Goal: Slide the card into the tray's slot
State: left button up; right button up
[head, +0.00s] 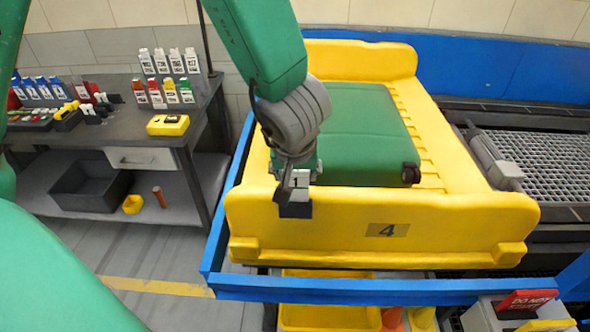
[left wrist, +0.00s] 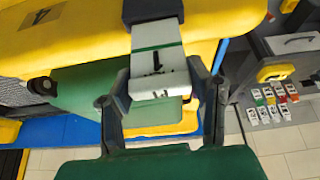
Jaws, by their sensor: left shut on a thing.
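The tray (head: 380,225) is yellow, marked 4, and carries a green suitcase (head: 362,130). A dark slot holder (head: 294,210) sits on the tray's front wall; it also shows in the left wrist view (left wrist: 152,10). My left gripper (head: 297,176) is above this wall, shut on the white card (head: 300,180). In the left wrist view the card (left wrist: 158,62) has a green stripe and a black arrow and lies between the fingers. Its far end meets the holder's mouth; how deep it sits is hidden. My right gripper is not in view.
A blue frame (head: 330,288) runs around the tray. A dark table (head: 90,135) at left holds several cards and a yellow device (head: 168,125). Yellow bins (head: 330,315) sit below the tray.

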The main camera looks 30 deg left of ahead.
aim_at(296, 187)
pick_arm(q)
jog(key=shift+d+f, duration=0.3)
jog(key=shift+f, duration=0.05)
jog(key=shift+a+f+b, duration=0.25)
jog(key=shift+f+b, duration=0.3)
jog(key=shift+f, duration=0.15)
jog(key=shift+d+f+b, duration=0.15)
jog(key=shift+f+b, duration=0.3)
jog(key=shift+f+b, duration=0.35)
jog(key=shift+f, duration=0.2)
jog(key=o, duration=1.6)
jog(key=shift+c, duration=0.2)
